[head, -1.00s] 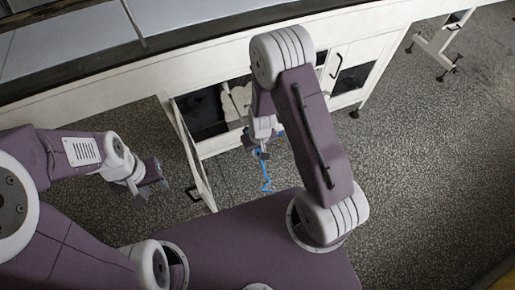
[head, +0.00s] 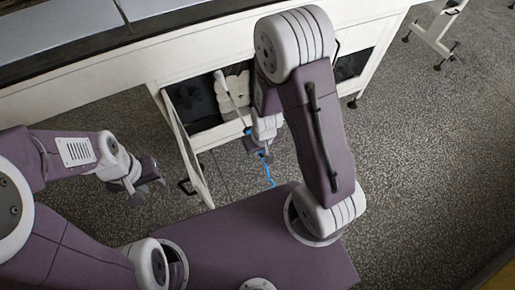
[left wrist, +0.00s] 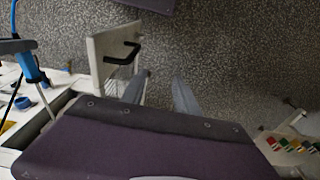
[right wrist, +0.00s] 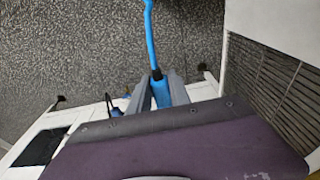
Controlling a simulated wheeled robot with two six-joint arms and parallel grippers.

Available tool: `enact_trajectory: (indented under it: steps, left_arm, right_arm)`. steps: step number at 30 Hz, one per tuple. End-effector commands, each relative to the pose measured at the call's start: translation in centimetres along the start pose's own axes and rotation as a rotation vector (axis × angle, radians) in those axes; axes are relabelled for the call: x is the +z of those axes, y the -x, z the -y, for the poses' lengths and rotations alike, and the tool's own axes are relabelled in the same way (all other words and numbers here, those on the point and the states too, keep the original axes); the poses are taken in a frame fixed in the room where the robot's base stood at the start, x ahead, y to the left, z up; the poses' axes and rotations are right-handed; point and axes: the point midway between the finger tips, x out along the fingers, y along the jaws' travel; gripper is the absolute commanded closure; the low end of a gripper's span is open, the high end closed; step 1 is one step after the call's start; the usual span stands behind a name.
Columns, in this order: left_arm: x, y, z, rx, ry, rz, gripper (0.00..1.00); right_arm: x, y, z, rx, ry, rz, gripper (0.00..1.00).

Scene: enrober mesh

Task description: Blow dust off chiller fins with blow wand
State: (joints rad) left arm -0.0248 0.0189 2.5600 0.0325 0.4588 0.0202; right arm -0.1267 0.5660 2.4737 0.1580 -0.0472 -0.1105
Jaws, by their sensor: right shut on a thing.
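The blow wand (head: 232,101) has a thin grey tube and a blue handle. My right gripper (head: 262,146) is shut on its handle, and the tube points up-left across the open bay. In the right wrist view the blue handle (right wrist: 160,91) is between the fingers, with a blue hose (right wrist: 150,35) running away. A dark slatted face, seemingly the chiller fins (right wrist: 268,85), stands at the right there; I cannot see whether the tube touches it. My left gripper (head: 148,192) is open and empty, left of the open door; its fingers are apart in the left wrist view (left wrist: 160,92).
The bay's door (head: 188,150) stands open between my grippers, its black handle also in the left wrist view (left wrist: 122,55). A pale lumpy object (head: 236,88) is in the bay. The white machine frame (head: 190,60) runs above. The speckled floor (head: 420,170) at right is clear.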

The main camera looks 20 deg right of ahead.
Motion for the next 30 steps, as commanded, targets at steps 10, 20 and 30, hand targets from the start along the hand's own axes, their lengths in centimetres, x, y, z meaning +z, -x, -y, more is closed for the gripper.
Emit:
enact_trajectory:
  steps: [10, 20, 30]
  left_arm:
    - [1.0, -9.4, 0.2, 0.0, 0.0, 0.001, 0.64]
    - [1.1, -10.2, 0.2, 0.0, 0.0, 0.0, 0.64]
    - [0.9, -8.4, 0.2, 0.0, 0.0, 0.0, 0.64]
  right_arm:
    - [1.8, -6.6, 0.1, -0.006, 0.0, -0.004, 1.0]
    - [1.9, -6.7, 0.0, 0.0, 0.0, 0.0, 1.0]
    - [-2.3, -7.3, 0.0, 0.0, -0.002, 0.0, 1.0]
